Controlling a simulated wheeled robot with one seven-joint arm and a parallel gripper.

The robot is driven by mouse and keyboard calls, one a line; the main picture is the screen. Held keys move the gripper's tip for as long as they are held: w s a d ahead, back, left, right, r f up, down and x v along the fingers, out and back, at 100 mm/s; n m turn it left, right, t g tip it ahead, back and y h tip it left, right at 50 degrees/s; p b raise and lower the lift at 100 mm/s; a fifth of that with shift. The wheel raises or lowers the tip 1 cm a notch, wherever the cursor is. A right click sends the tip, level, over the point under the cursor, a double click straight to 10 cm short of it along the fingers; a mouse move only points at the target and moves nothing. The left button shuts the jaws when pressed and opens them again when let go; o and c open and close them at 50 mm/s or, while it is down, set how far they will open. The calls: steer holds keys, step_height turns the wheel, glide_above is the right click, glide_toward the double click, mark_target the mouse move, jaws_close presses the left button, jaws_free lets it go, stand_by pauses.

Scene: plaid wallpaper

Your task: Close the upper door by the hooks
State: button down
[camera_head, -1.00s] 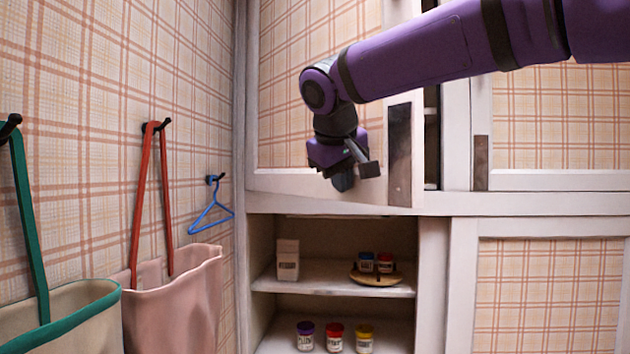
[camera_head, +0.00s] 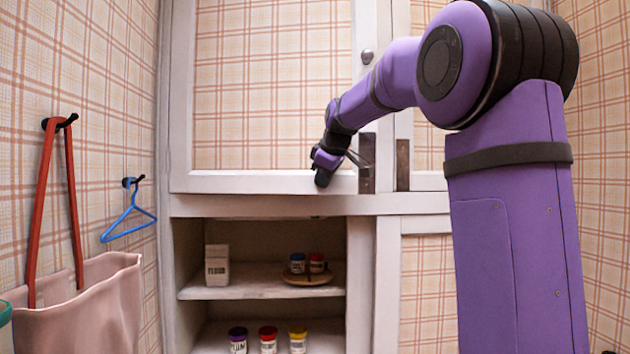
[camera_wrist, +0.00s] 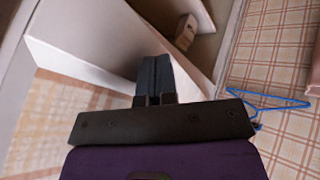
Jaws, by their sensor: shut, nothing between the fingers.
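The upper left cabinet door (camera_head: 280,183), plaid with a white frame, is nearest the wall with the hooks. In the head view it looks flush with the cabinet front, with no dark gap at its right edge. Its round knob (camera_head: 367,56) and dark plate (camera_head: 367,163) are on the right side. My gripper (camera_head: 323,178) is shut and empty in front of the door's bottom rail; I cannot tell if it touches. The wrist view shows the shut fingers (camera_wrist: 155,78) over white cabinet woodwork. A black hook (camera_head: 60,123) holds the red strap of a pink bag.
Below is an open compartment with a white carton (camera_head: 217,265), jars on a round tray (camera_head: 305,281) and several jars lower down. A blue hanger (camera_head: 130,217) hangs on another hook. The neighbouring upper door (camera_head: 430,181) looks shut.

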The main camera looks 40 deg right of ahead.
steer(key=w+d+n, duration=0.1)
steer(key=w+d, duration=0.6)
steer(key=w, duration=0.1)
steer(key=shift+w+r+y, duration=0.3)
steer(key=shift+w+y, duration=0.05)
steer(key=shift+y, duration=0.05)
steer(key=shift+d, duration=0.1)
